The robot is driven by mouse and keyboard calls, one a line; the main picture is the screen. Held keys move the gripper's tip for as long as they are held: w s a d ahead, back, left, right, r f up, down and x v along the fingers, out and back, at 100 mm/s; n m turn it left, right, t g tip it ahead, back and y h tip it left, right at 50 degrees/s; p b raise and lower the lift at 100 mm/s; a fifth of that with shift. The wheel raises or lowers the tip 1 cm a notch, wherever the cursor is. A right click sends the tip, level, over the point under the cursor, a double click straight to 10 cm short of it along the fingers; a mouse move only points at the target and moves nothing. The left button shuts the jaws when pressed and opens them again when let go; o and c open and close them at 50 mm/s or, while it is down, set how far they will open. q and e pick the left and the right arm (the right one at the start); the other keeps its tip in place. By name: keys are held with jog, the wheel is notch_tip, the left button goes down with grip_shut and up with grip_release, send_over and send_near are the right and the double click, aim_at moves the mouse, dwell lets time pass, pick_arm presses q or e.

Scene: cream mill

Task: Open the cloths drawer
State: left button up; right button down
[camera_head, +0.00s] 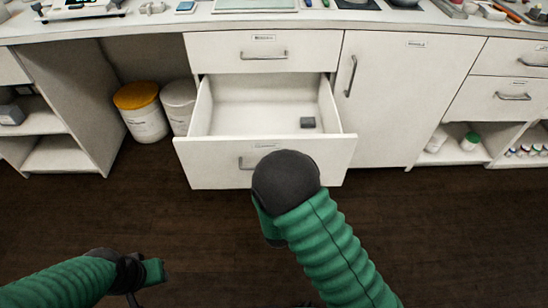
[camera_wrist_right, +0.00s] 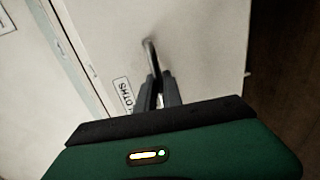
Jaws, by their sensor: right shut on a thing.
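The cloths drawer (camera_head: 205,166) is the lower white drawer in the middle of the counter, and it stands pulled well out. Its inside shows a small dark grey block (camera_head: 307,122) near the right side. The right wrist view shows its front (camera_wrist_right: 205,45) with a label (camera_wrist_right: 124,93) reading "CLOTHS". My right gripper (camera_wrist_right: 158,92) is shut on the metal drawer handle (camera_wrist_right: 150,55). In the head view my right arm hides that gripper and part of the handle (camera_head: 244,163). My left gripper (camera_head: 150,271) is low at the left, away from the drawer; its fingers are unclear.
A closed drawer (camera_head: 225,52) sits above the open one. A closed cupboard door (camera_head: 385,100) is to its right. A yellow-lidded tub (camera_head: 143,115) and a white tub (camera_head: 178,105) stand left of the drawer. Dark floor (camera_head: 100,205) in front is clear.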

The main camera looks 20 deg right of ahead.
pick_arm(q)
jog(key=shift+s+r, duration=0.25)
pick_arm(e)
jog(key=shift+s+a+f, duration=0.1)
jog(key=shift+s+f, duration=0.05)
jog(key=shift+s, duration=0.8)
jog(key=c, duration=1.5)
grip_release()
pick_arm(q)
jog(key=shift+r, duration=0.1)
